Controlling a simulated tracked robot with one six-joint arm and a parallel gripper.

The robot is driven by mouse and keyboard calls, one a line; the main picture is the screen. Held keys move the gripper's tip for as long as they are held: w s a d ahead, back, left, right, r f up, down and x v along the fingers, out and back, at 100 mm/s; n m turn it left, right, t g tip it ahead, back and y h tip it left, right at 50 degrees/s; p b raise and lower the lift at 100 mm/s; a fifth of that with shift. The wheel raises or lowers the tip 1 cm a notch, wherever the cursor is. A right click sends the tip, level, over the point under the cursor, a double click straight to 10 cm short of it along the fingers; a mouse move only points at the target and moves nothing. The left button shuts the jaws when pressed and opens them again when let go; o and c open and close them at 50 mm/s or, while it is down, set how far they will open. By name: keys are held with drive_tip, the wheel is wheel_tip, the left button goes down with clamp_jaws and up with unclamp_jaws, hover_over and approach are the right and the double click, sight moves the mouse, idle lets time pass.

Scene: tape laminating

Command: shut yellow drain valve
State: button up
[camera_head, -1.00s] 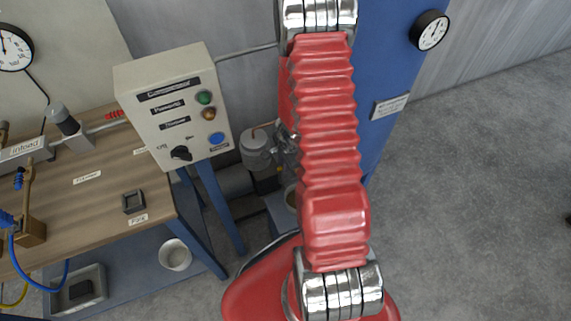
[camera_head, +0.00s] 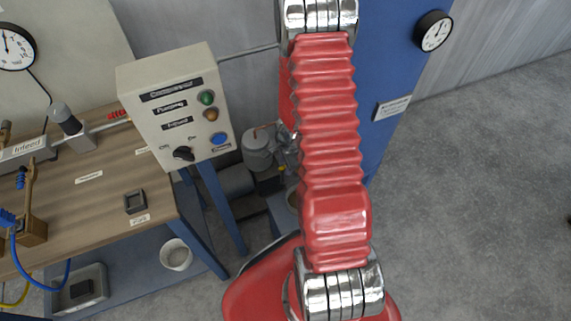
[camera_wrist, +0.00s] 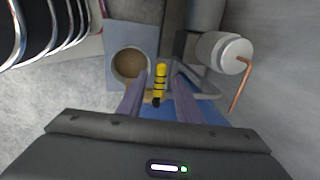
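The yellow drain valve (camera_wrist: 160,72) shows in the wrist view as a short yellow handle with dark bands and a dark end. It appears between the two fingers of my gripper (camera_wrist: 161,84), with a gap on each side. My gripper is open and holds nothing. I cannot tell how far the fingertips are from the valve in depth. In the head view my red arm hides the gripper and most of the valve area.
A bucket (camera_wrist: 130,64) stands left of the valve in the wrist view, and a grey cylinder with a copper pipe (camera_wrist: 241,85) right of it. In the head view, a control box (camera_head: 175,105) and workbench (camera_head: 100,185) stand left; open floor (camera_head: 485,200) lies right.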

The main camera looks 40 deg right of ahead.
drive_tip(key=shift+r, duration=0.25)
wheel_tip(320, 180, up, 7)
drive_tip(key=s, duration=0.1)
drive_tip(key=shift+s+a, duration=0.15)
drive_tip(key=shift+s, duration=0.1)
idle(1.0)
drive_tip(key=shift+f, duration=0.15)
idle(0.4)
